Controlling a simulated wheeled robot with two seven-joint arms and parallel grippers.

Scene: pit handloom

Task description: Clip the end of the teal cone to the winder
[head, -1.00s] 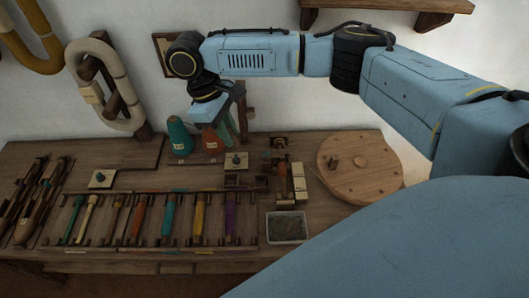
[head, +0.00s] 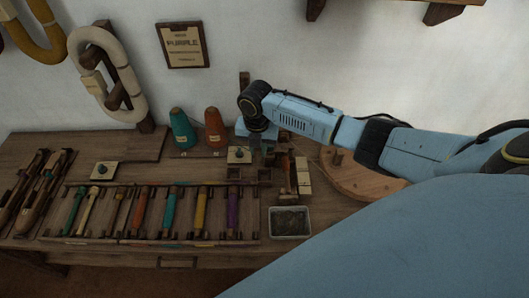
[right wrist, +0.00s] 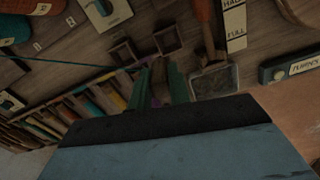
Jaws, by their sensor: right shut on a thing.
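The teal cone (head: 181,132) stands upright at the back of the table, left of an orange cone (head: 214,130). My right gripper (head: 264,149) is low over the table, right of both cones and close to the upright wooden winder parts (head: 292,172). The round wooden disc (head: 340,180) is partly hidden by my right arm. My left gripper is not in view.
A rack of several coloured bobbins (head: 150,212) fills the front of the table. A grey tray (head: 289,222) sits right of it. A FULL/HALF card (right wrist: 233,22) and a TURNS counter (right wrist: 290,68) show near the gripper. Shuttles (head: 32,195) lie at left.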

